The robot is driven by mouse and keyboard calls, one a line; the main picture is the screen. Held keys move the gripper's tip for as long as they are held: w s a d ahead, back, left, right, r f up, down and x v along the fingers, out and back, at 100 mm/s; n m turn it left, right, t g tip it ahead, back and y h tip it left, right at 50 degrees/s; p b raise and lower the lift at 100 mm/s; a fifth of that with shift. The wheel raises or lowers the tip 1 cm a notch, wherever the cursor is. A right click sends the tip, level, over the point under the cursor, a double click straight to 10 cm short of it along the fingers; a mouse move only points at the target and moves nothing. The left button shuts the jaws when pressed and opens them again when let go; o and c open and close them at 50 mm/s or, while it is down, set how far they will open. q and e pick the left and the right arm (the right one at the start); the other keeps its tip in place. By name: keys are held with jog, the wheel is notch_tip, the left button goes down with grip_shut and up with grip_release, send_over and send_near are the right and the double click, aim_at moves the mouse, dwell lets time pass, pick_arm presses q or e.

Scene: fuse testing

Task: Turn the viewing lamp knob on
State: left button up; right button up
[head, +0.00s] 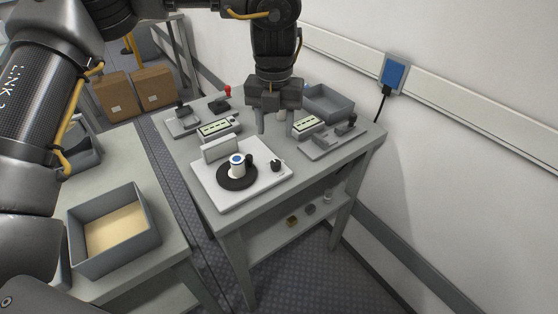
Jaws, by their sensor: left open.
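A small black knob (276,165) stands at the right side of a white base plate (220,193) on the far table; it looks like the viewing lamp knob. The same plate carries a black round disc (232,181) with a white, blue-topped cylinder (237,167) on it, and an upright pale panel (221,147) behind. My left gripper (275,124) points down above the table, behind the knob in the picture, with its two fingers apart and nothing seen between them. It is clear of the knob. My right gripper is out of view.
Two meter-like boxes (218,128) (306,124), a grey fixture (329,141), a grey bin (328,102) and a red-topped device (228,92) surround the gripper. A grey open box (115,232) sits on the near-left table. A wall bounds the right side.

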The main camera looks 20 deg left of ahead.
aim_at(276, 162)
pick_arm(q)
jog(key=f, duration=1)
jog(key=shift+w, duration=0.3)
jog(key=shift+f, duration=0.75)
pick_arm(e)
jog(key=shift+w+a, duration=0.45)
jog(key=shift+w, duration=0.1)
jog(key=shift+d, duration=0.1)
pick_arm(q)
jog(key=c, duration=1)
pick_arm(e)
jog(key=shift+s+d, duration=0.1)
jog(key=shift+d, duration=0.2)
